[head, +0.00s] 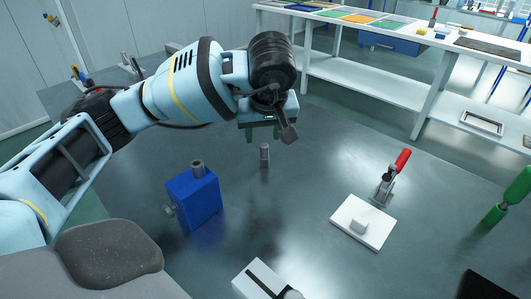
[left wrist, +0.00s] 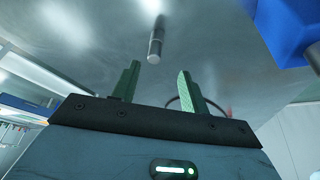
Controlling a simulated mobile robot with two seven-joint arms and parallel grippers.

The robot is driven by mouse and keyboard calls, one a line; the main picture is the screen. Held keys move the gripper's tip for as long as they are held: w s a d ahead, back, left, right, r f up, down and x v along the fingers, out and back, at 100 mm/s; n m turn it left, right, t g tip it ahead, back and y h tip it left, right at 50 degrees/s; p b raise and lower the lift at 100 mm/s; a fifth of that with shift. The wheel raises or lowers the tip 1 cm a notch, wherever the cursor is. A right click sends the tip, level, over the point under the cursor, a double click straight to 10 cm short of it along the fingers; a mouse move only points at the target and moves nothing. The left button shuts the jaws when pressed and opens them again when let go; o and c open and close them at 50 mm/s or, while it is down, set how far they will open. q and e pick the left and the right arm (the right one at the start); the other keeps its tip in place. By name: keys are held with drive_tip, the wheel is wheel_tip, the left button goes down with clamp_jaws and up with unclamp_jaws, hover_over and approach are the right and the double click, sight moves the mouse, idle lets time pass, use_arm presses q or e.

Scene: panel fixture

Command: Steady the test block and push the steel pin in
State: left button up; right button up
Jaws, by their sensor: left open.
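The blue test block (head: 193,199) stands on the grey table, with a short grey cylinder (head: 197,169) on its top and a knob (head: 169,210) on its left side. Its blue side also shows at the upper right of the left wrist view (left wrist: 283,28). The steel pin (head: 264,154) stands upright on the table to the right of the block, touching nothing. My right gripper is not seen.
A toggle clamp (head: 388,182) with a red handle stands behind a white plate (head: 366,236) with a small white block. A white slotted part (head: 262,281) lies at the front. A green object (head: 505,205) stands at the right edge. The table between block and plate is clear.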

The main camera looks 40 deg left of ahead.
sight(264, 147)
use_arm(q)
drive_tip(key=shift+w+d+x, duration=0.1)
drive_tip(key=shift+w+x, duration=0.05)
drive_tip(key=shift+x, duration=1.7)
drive_tip(key=shift+w+d+x, duration=0.1)
drive_tip(key=shift+w+x, duration=0.05)
drive_tip(key=shift+x, duration=1.65)
clamp_jaws()
drive_tip(key=shift+r, duration=0.1)
wheel_tip(264, 147, up, 10)
